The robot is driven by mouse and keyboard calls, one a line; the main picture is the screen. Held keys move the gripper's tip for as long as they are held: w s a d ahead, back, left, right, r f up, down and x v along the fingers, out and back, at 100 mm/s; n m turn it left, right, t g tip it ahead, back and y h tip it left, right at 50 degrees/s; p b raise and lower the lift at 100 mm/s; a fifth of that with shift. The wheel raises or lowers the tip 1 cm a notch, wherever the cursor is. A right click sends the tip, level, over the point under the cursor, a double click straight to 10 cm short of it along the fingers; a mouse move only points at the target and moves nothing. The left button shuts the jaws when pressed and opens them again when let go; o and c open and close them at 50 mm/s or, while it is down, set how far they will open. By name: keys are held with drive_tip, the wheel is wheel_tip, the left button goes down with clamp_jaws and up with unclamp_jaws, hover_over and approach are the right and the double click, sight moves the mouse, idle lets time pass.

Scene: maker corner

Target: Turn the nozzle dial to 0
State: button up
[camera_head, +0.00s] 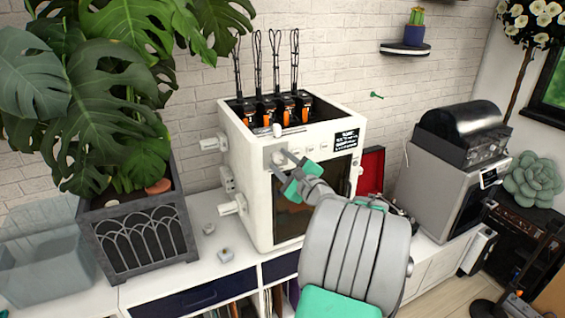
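The white printer-like machine (240,184) stands on the cabinet in the middle of the head view, with orange and black units in its open top. A light round dial (279,157) sits on a grey plate at the upper left of its front. My gripper (281,161) reaches the plate from the lower right. Its two fingers are apart, one on each side of the dial, partly covering it. I cannot tell whether they touch it. The dial's pointer and numbers are too small to read. A black display (346,140) with white text is at the front's upper right.
A large plant in a dark planter (143,238) stands left of the machine. White knobs (232,206) stick out of its left side. A grey machine (437,185) stands to the right, and a red panel (371,170) is between them. Small pieces (226,254) lie on the cabinet.

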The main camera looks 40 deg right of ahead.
clamp_jaws()
idle(0.5)
drive_tip(key=n+b, duration=0.5)
drive_tip(key=shift+f, duration=0.25)
drive_tip(key=n+b, duration=0.5)
drive_tip(key=b, duration=0.1)
drive_tip(key=shift+a+f+n+g+b, duration=0.1)
drive_tip(key=shift+n+g+b, duration=0.2)
drive_tip(key=shift+g+b, duration=0.1)
drive_tip(key=n+b, duration=0.4)
drive_tip(key=b, duration=0.1)
drive_tip(key=shift+h+b, duration=0.3)
drive_tip(key=shift+b, duration=0.1)
drive_tip(key=n+b, duration=0.3)
drive_tip(key=b, duration=0.1)
drive_tip(key=shift+g+h+b, duration=0.3)
drive_tip(key=shift+b, duration=0.05)
drive_tip(key=n+b, duration=0.3)
drive_tip(key=b, duration=0.1)
drive_tip(key=shift+n, duration=0.4)
drive_tip(key=shift+r+n+h+b, duration=0.2)
drive_tip(key=shift+n+h+b, duration=0.1)
drive_tip(key=shift+n+b, duration=0.25)
